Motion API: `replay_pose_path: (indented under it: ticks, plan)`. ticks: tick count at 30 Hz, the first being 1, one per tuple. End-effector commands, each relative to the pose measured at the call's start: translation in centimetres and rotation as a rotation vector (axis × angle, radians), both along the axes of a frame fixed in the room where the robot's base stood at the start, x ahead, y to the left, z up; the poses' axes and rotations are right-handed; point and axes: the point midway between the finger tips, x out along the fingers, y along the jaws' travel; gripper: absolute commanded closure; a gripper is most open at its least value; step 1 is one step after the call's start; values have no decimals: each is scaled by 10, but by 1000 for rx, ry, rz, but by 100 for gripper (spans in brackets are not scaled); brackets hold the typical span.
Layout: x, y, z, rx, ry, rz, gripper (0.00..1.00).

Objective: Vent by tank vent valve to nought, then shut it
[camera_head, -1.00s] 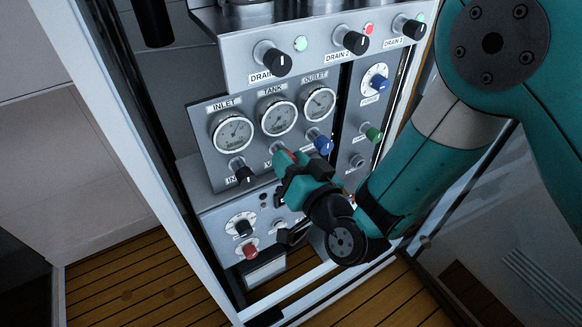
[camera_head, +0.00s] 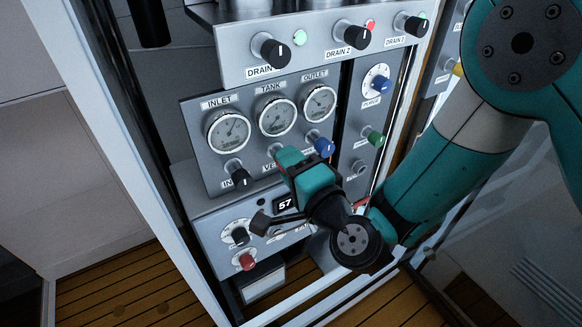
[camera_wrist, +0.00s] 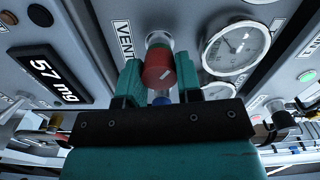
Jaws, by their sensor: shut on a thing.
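The vent valve is a red knob (camera_wrist: 159,68) on a pale stem beside the VENT label (camera_wrist: 124,40) in the wrist view. My gripper (camera_wrist: 160,82) has one finger on each side of this knob and is shut on it. In the head view my gripper (camera_head: 281,156) reaches the panel below the tank gauge (camera_head: 277,117) and hides most of the knob. The tank gauge also shows in the wrist view (camera_wrist: 236,46); its needle is too small to read exactly.
The inlet knob (camera_head: 235,173) is black and the outlet knob (camera_head: 321,143) blue, close on either side of my gripper. A display (camera_wrist: 57,76) reads "57 mg". Several drain knobs (camera_head: 271,49) stick out above. A cabinet frame post (camera_head: 121,151) stands at left.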

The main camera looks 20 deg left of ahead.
Motion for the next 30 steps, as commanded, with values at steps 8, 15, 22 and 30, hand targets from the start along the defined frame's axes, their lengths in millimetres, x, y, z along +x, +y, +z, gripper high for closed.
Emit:
replay_pose_path:
  ticks: [8,15,22,30]
  plan:
    - [2,-1,-1,171,196,-5,91]
    - [1,-1,-2,319,369,-4,91]
    - [1,0,-2,447,519,-4,91]
    - [1,0,-3,554,645,-4,91]
